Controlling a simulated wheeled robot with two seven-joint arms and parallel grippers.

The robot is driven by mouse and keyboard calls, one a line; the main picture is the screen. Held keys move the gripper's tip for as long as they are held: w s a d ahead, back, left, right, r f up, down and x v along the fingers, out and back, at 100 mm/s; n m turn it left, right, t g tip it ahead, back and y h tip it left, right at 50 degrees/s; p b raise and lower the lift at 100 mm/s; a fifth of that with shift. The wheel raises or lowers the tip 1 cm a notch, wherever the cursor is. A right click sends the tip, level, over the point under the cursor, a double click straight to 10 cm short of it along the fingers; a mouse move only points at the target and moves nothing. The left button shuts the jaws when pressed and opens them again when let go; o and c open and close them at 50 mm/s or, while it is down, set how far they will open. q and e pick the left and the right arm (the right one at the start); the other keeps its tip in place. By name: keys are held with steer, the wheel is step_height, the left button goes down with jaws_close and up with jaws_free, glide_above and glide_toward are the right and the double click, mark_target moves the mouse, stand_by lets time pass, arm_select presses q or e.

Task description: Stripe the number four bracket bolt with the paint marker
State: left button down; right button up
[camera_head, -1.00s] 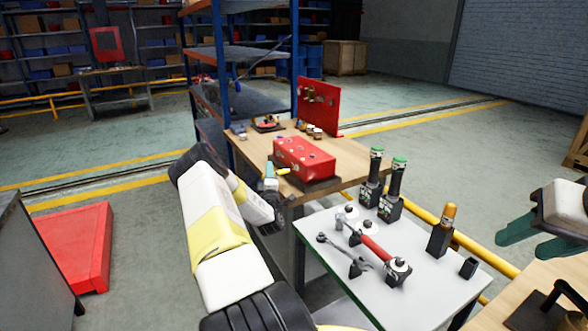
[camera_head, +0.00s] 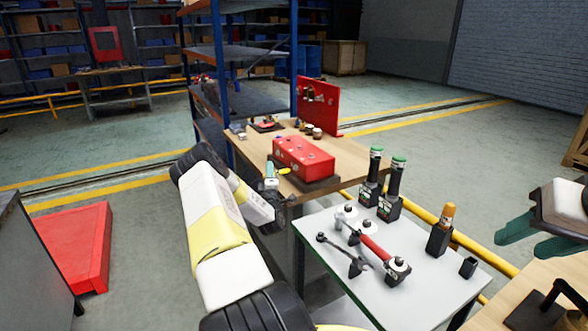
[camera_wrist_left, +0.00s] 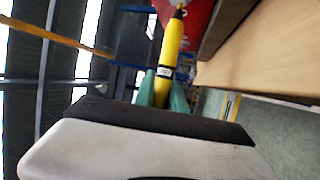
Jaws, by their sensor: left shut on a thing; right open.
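My left gripper (camera_head: 272,183) is shut on the yellow paint marker (camera_head: 284,171), beside the near left end of the red block (camera_head: 305,157). In the left wrist view the marker (camera_wrist_left: 170,52) sits between the green fingers (camera_wrist_left: 163,92), its dark tip pointing away toward the red block (camera_wrist_left: 198,12). The tip looks apart from the block's top, though the exact gap cannot be told. Several small bolts show on the block's top; which is number four cannot be read. My right gripper (camera_head: 535,240) is open and empty at the right edge.
The block rests on a dark base on the wooden bench (camera_head: 350,166). A grey table (camera_head: 335,270) in front holds a red-handled wrench (camera_head: 374,247), two green-topped tools (camera_head: 396,188) and an orange-topped holder (camera_head: 441,233). A blue-post shelf (camera_head: 222,80) stands behind at left.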

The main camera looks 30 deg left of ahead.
arm_select(q)
steer(key=shift+r, duration=0.4)
stand_by(0.4)
steer(key=shift+s+a, duration=0.15)
steer(key=shift+s, duration=0.05)
stand_by(0.5)
steer(key=s+a, duration=0.1)
steer(key=s, duration=0.1)
steer(key=s+a, duration=0.1)
steer(key=s, duration=0.1)
steer(key=shift+a, duration=0.35)
stand_by(0.3)
